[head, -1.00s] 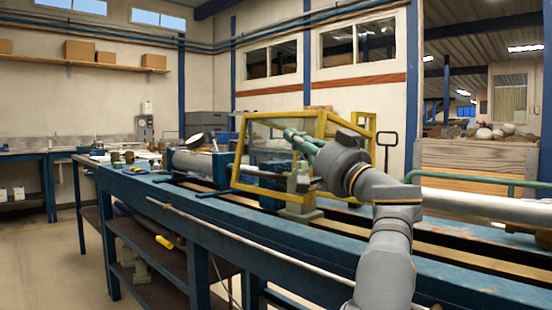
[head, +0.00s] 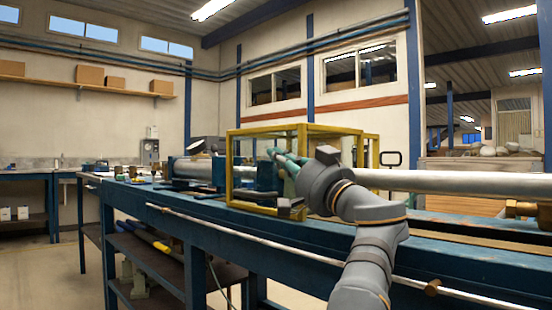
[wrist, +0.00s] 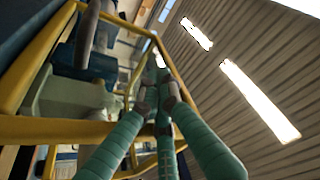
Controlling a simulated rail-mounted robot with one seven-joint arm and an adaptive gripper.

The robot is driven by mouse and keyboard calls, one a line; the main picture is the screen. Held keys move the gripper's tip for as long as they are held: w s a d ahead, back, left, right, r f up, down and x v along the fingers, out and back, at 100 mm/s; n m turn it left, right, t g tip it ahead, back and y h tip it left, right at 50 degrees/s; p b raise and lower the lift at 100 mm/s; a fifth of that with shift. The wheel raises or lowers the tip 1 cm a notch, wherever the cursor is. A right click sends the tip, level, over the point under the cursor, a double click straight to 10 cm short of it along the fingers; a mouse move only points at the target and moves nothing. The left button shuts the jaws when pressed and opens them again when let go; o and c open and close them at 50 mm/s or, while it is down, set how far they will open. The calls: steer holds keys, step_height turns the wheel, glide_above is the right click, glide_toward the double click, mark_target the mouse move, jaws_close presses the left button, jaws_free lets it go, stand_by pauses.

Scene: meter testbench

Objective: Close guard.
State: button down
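The guard (head: 305,131) is a yellow box frame with clear panels. In the head view it sits over the bench, around the meter line, with its top level and its front posts upright. Its lower front rail is low, near the bench edge. In the wrist view its yellow frame (wrist: 60,128) crosses the left side. My gripper (head: 273,153) is at the guard in the head view, and its teal fingers overlap the frame. In the wrist view the fingers (wrist: 157,72) converge with their tips together, and nothing is visibly held. Whether they touch the guard is unclear.
The blue bench (head: 225,217) runs across the view, with a thin pale rod along its front. A large silver pipe (head: 460,182) lies to the right of the guard and a grey cylinder (head: 193,169) to its left. The floor at the left is clear.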

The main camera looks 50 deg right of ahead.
steer(key=shift+s+d+f, duration=0.1)
steer(key=s+a, duration=0.4)
steer(key=s, duration=0.8)
steer(key=shift+s+f, duration=0.15)
steer(key=shift+s, duration=0.05)
steer(key=w+d, duration=0.4)
steer(key=w, duration=0.8)
steer(key=shift+w+r, duration=0.35)
